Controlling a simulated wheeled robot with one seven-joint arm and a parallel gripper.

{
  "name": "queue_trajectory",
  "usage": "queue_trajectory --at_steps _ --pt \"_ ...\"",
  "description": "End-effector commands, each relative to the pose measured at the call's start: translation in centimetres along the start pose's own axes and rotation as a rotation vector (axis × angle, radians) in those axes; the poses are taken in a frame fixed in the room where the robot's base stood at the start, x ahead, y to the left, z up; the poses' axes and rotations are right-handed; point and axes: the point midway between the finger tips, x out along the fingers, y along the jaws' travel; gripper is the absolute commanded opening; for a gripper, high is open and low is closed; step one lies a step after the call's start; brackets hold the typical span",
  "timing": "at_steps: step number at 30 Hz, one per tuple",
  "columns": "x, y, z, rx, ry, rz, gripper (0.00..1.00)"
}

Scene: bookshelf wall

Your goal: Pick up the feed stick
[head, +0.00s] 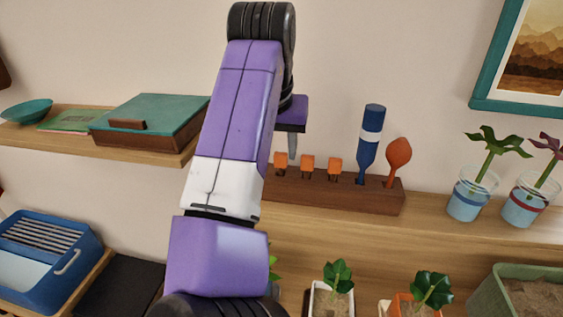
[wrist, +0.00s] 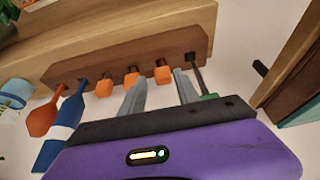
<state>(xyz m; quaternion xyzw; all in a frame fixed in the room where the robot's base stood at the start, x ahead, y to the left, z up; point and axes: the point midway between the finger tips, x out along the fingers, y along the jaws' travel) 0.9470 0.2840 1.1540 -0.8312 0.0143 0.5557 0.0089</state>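Three short orange pieces, which look like feed sticks, stand in a row in a brown wooden rack. In the head view they are the left piece (head: 281,162), the middle piece (head: 307,164) and the right piece (head: 335,168). The left one also shows in the wrist view (wrist: 163,74). My gripper (wrist: 160,78) is open, its two grey fingers apart and pointing towards the rack, with that orange piece appearing between the fingertips. Nothing is visibly held. In the head view one finger shows above the left piece; my arm hides the rack's left end.
The rack (head: 375,194) also holds a blue tool (head: 369,140), an orange-red spoon-like tool (head: 399,155) and a dark rod with a green end (wrist: 198,75). Cups with cuttings (head: 467,194) stand right. A shelf with a teal-lidded box (head: 155,115) juts out left.

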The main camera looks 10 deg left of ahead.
Motion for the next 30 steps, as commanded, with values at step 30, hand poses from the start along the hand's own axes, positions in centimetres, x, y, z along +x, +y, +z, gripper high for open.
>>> queue_trajectory --at_steps 30 --pt "6.3 -0.3 -0.5 0.001 0.001 0.0 0.0"
